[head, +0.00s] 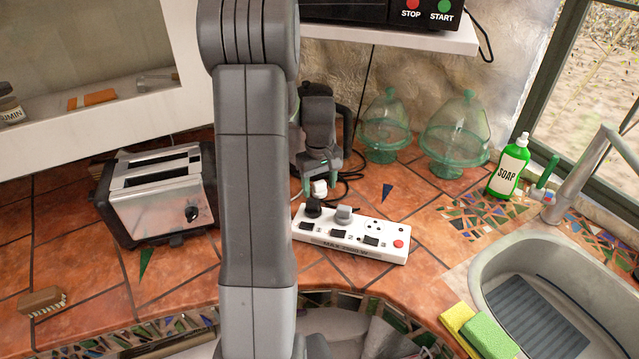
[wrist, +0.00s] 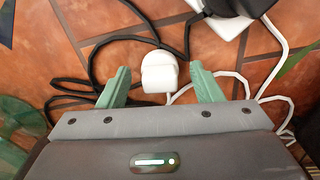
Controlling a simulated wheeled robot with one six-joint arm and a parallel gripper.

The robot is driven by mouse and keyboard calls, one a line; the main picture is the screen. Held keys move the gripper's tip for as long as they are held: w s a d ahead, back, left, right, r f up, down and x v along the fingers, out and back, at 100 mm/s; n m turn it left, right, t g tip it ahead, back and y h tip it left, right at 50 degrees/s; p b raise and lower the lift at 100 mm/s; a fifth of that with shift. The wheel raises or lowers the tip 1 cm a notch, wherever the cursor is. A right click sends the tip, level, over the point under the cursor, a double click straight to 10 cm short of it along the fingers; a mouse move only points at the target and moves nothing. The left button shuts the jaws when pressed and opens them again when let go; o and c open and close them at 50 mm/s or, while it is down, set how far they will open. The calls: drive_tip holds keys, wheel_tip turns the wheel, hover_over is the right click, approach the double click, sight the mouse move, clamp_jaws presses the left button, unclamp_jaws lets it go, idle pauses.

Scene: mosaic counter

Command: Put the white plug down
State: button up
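The white plug (head: 319,188) is just below my gripper (head: 321,183) in the head view, behind the power strip (head: 349,246). In the wrist view the white plug (wrist: 158,73) shows between and a little beyond the two green fingertips of my gripper (wrist: 161,78). The fingers are wide apart, with a gap on each side of the plug, so it is not held. The plug seems to rest on the tiled counter (head: 60,240). Its white cord (wrist: 185,92) runs off to the right in the wrist view.
A toaster (head: 160,195) stands left, glass cake stands (head: 386,128) behind right, a soap bottle (head: 509,167) and sink (head: 560,300) right. Black cord (wrist: 95,45) loops near the plug.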

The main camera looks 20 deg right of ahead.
sight(320, 183)
wheel_tip(320, 183, up, 12)
drive_tip(key=shift+r, duration=0.2)
idle(0.5)
wheel_tip(320, 183, down, 12)
drive_tip(key=shift+r, duration=1.7)
